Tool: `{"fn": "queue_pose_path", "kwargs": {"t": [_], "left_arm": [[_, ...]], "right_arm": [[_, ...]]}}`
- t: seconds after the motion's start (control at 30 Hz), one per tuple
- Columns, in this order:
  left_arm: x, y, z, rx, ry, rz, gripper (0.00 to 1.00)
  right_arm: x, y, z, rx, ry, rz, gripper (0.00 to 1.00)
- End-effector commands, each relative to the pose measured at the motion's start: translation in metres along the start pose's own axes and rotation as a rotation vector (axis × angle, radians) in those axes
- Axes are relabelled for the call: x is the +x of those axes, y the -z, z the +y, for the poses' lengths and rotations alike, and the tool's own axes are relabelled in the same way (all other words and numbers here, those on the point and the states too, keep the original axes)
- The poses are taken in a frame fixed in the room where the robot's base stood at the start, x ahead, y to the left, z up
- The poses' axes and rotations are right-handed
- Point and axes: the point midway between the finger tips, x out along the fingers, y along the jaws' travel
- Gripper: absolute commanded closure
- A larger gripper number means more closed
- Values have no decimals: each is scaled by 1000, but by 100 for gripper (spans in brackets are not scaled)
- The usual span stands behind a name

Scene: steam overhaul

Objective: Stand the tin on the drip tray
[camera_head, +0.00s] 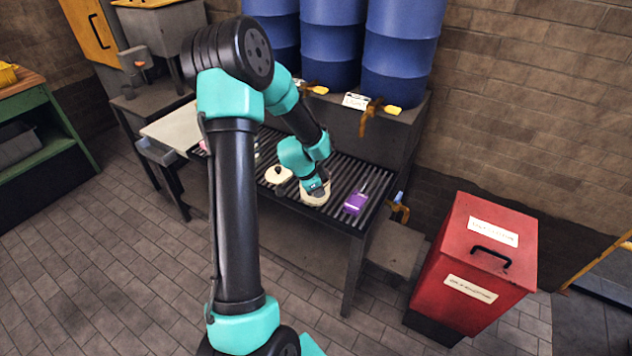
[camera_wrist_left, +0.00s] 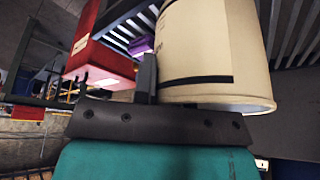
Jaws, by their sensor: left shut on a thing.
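My left gripper (camera_head: 317,189) is shut on a cream tin (camera_head: 315,199) over the slatted drip tray (camera_head: 336,170). The tin also shows large in the left wrist view (camera_wrist_left: 212,45), with a dark band near one end and one dark finger (camera_wrist_left: 147,76) beside it. In the head view the gripper covers part of the tin's top. The tin looks about upright near the tray's front edge. I cannot tell whether its base touches the slats. My right gripper is not in view.
A purple container (camera_head: 355,203) stands on the tray right of the tin. A cream object with a dark knob (camera_head: 278,174) is on its left. Blue drums (camera_head: 400,50) with taps stand behind. A red bin (camera_head: 475,262) is on the floor at right.

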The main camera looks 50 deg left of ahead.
Motion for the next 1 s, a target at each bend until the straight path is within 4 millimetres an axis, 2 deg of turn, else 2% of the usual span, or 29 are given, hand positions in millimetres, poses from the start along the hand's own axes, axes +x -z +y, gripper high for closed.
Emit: {"fn": "queue_pose_path", "kwargs": {"t": [0.1,0.33,0.5,0.77,0.9,1.0], "left_arm": [[4,4,-25,0,4,1,100],[10,10,-62,1,4,1,100],[12,11,-71,1,2,1,100],[12,11,-71,1,2,1,100],[13,12,-80,1,3,1,100],[28,6,-78,-2,-1,-1,100]], "right_arm": [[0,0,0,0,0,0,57],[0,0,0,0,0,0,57],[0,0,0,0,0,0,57],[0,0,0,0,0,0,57],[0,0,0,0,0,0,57],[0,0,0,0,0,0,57]]}}
